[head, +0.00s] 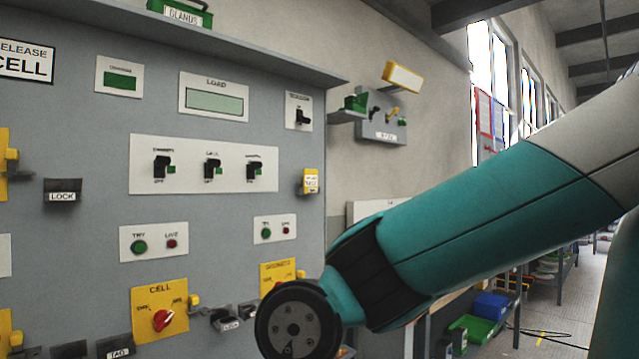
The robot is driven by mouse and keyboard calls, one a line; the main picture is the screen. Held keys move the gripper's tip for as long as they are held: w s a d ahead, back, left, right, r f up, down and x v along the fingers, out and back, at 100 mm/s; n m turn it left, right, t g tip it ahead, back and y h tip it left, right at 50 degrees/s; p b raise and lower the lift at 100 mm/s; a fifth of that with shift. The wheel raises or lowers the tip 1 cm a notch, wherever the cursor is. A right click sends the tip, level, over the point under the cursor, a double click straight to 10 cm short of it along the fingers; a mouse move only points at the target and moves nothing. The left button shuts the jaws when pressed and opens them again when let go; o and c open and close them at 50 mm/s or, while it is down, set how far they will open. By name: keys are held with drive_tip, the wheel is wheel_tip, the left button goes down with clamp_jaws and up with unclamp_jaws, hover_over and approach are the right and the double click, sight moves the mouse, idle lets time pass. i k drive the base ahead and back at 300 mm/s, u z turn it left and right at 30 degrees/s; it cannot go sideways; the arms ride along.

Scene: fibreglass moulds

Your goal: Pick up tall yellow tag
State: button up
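A small upright yellow tag (311,181) with a white printed label is at the right edge of the grey control panel (90,230). A larger yellow-framed piece with a white face (403,77) sits tilted above a small grey wall board (382,130). I cannot tell for certain which of these is the tall yellow tag. Another yellow piece (10,160) is cut off at the left edge. My teal arm crosses the right side, and its dark round joint is at the bottom centre. My gripper is out of the picture.
The panel carries switches, lamps and a yellow plate with a red knob (163,320). Dark holders marked LOCK (62,192) and TAG (115,347) jut out. A ledge (240,45) overhangs the panel. A green tray (478,328) and blue bin (490,305) stand low at right.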

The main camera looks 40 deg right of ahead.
sight(310, 177)
drive_tip(key=z, duration=0.5)
drive_tip(key=k, duration=0.55)
drive_tip(key=z, duration=1.35)
drive_tip(key=i, duration=2.55)
drive_tip(key=u, duration=0.8)
